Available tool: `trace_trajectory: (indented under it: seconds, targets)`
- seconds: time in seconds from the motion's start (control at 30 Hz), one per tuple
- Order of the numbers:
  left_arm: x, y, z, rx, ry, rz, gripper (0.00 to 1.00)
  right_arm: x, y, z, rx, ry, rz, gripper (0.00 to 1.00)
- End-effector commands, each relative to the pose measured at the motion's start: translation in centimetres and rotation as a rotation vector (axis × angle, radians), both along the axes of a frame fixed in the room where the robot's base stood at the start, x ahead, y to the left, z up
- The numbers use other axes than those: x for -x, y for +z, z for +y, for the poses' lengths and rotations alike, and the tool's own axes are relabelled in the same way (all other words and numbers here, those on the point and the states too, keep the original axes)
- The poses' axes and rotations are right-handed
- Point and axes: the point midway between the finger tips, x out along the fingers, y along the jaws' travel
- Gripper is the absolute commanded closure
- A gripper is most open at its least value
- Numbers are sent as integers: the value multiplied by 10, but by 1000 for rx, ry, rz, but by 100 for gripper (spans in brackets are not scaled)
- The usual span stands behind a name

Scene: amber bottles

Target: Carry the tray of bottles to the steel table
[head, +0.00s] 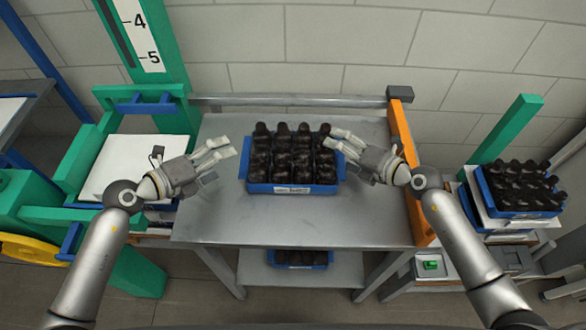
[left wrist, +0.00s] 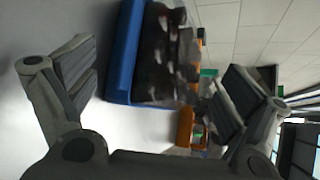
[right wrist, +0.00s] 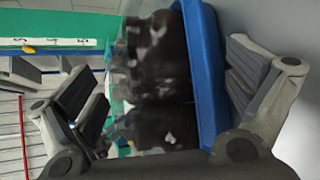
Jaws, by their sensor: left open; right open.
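A blue tray (head: 290,189) filled with dark bottles (head: 283,155) stands on the grey steel table (head: 330,228) in the middle of the head view. My left gripper (head: 226,152) is open and empty to the left of the tray, its fingers pointing at the tray's side. My right gripper (head: 335,140) is open at the tray's right end, its fingertips close to the bottles; contact cannot be told. The left wrist view shows the tray's blue wall (left wrist: 124,50) between the fingers, ahead of them. The right wrist view shows the blue wall (right wrist: 203,70) and dark bottles close up.
Another blue tray of dark bottles (head: 520,190) stands at the right. A third tray (head: 297,260) sits on the shelf below the table. An orange bar (head: 402,140) edges the table's right side. A green frame with a white platform (head: 130,163) stands at the left.

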Motion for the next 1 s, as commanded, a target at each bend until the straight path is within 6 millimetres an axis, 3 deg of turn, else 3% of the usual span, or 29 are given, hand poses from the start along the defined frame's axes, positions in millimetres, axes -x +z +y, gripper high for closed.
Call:
trace_trajectory:
  seconds: [0.2,0.47,1.0]
  targets:
    - [24,12,22,-1,-1,2,3,0,0,0,0,0,0,1]
    - [31,17,28,1,-2,0,3,5,2,-7,1,-2,1,1]
    - [31,17,28,0,-2,0,3,72,37,-69,2,-1,3,1]
